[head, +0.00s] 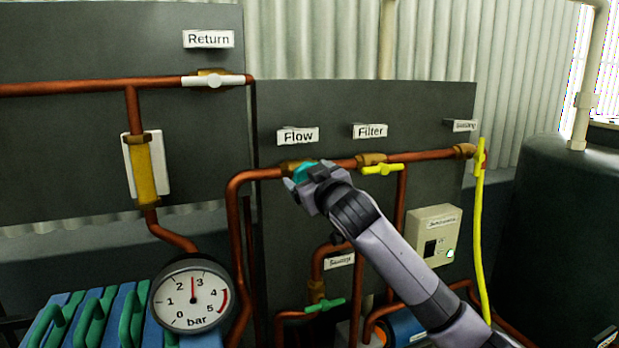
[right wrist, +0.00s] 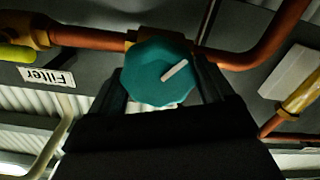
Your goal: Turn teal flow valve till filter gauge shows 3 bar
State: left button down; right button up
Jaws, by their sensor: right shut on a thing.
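The teal flow valve (head: 303,171) sits on the copper pipe under the "Flow" label (head: 298,136), mostly hidden by my right gripper (head: 308,182) in the head view. In the right wrist view, its round knob (right wrist: 152,82) lies between the two dark fingers of my right gripper (right wrist: 162,88), which is shut on it. A white mark on the knob slants up to the right. The round pressure gauge (head: 192,297) stands at lower left. Its needle points nearly straight up, between 2 and 3 bar. My left gripper is not in view.
A yellow-handled valve (head: 382,169) sits right of the flow valve, near the "Filter" label (head: 370,131). A green-handled valve (head: 325,305) is below. A yellow hose (head: 479,220) hangs at right, beside a dark tank (head: 555,240). A beige switch box (head: 434,235) is near my right arm.

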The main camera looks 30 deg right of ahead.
jog(key=shift+n, duration=1)
jog(key=o, duration=0.9)
jog(key=shift+s+a, duration=0.15)
jog(key=shift+s, duration=0.15)
jog(key=shift+b+v, duration=0.9)
jog(key=shift+v, duration=2.35)
